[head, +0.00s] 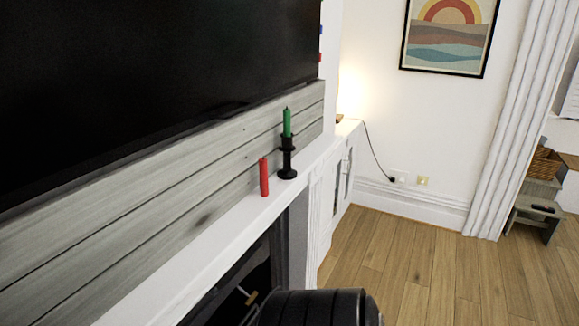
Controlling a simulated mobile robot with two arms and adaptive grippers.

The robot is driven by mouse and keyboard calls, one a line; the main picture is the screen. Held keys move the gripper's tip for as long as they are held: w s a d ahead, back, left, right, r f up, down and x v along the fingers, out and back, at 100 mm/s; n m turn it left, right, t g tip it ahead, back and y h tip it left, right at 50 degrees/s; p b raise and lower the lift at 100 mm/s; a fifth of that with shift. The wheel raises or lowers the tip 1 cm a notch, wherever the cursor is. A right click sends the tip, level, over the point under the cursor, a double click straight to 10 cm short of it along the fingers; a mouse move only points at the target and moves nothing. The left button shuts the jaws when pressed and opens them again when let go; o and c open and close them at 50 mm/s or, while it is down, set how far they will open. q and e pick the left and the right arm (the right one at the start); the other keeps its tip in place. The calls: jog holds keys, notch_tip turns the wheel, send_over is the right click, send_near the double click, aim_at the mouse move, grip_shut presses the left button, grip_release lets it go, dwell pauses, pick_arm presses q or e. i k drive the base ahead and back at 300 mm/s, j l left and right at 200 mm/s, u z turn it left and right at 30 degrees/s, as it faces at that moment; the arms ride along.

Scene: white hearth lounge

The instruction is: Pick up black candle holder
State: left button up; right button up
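The black candle holder (288,160) stands upright on the white mantel shelf (222,223), near its far end. A green candle (287,122) stands upright in its top. A red candle (264,177) stands on the mantel just left of the holder, apart from it and closer to me. A dark rounded part of my own arm shows at the bottom centre, below the mantel's front edge. Neither gripper's fingers are in view.
A large black television (150,80) hangs over the grey wood panel (120,190) behind the mantel. The dark fireplace opening (240,280) lies below. A white cabinet (343,165) stands beyond the mantel. The wooden floor (430,270) at right is clear.

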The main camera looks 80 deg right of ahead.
aim_at(287, 172)
jog(key=z, duration=2.5)
